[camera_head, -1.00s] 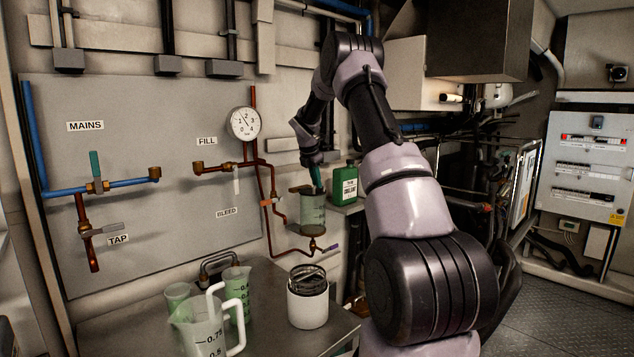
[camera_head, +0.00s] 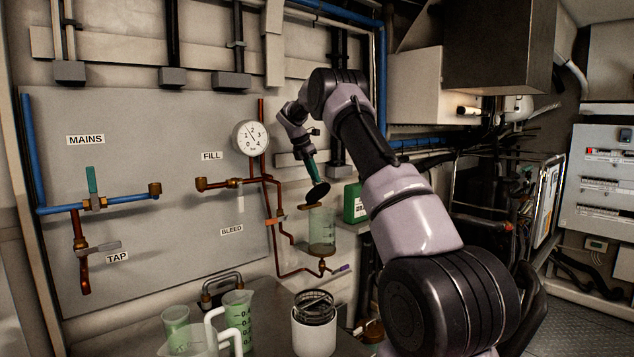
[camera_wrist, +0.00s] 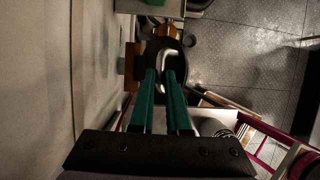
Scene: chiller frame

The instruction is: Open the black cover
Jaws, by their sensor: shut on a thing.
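The black cover (camera_head: 318,192) is a dark round disc, tilted and raised above the clear cylindrical vessel (camera_head: 322,229) on the wall. A gap shows between the disc and much of the vessel's rim; I cannot tell whether its lower edge touches the bracket. My gripper (camera_head: 313,178), with green fingers, is shut on the cover from above. In the wrist view my gripper (camera_wrist: 167,78) closes about the pale loop handle of the black cover (camera_wrist: 158,50). The vessel's opening is hidden in the wrist view.
A brass bracket (camera_head: 310,206) sits at the vessel's top. A green canister (camera_head: 354,203) stands right behind it. Copper pipes and a gauge (camera_head: 251,137) are to the left. Green measuring jugs (camera_head: 238,309) and a white pot (camera_head: 314,330) stand on the bench below.

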